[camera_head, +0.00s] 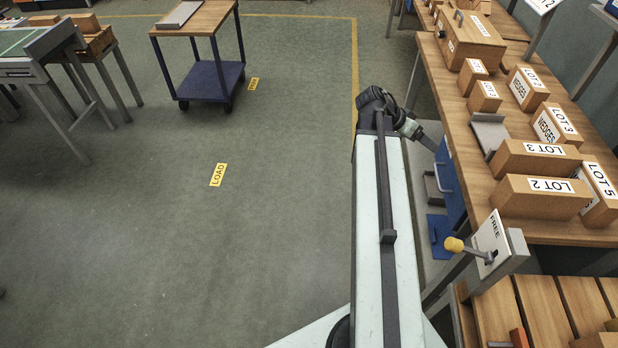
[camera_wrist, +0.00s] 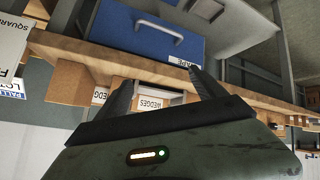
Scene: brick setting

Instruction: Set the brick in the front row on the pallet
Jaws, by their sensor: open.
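My gripper (camera_wrist: 160,80) is open in the wrist view, its two dark fingers apart with nothing held between them. In the head view my arm reaches forward to the bench's left edge, where its fingertips are too small to make out. A slatted wooden pallet (camera_head: 545,305) lies at the lower right of the head view, far behind the gripper. A small orange-red block (camera_head: 518,338), perhaps a brick, shows at the pallet's bottom edge, cut by the frame. A brown block (camera_head: 597,341) is partly in view to its right. I cannot tell which brick is meant.
The bench (camera_head: 480,200) on the right carries several labelled cartons, such as the LOT 2 carton (camera_head: 545,196). A blue drawer (camera_wrist: 150,42) is close beyond the fingers. A lever post (camera_head: 490,245) stands between bench and pallet.

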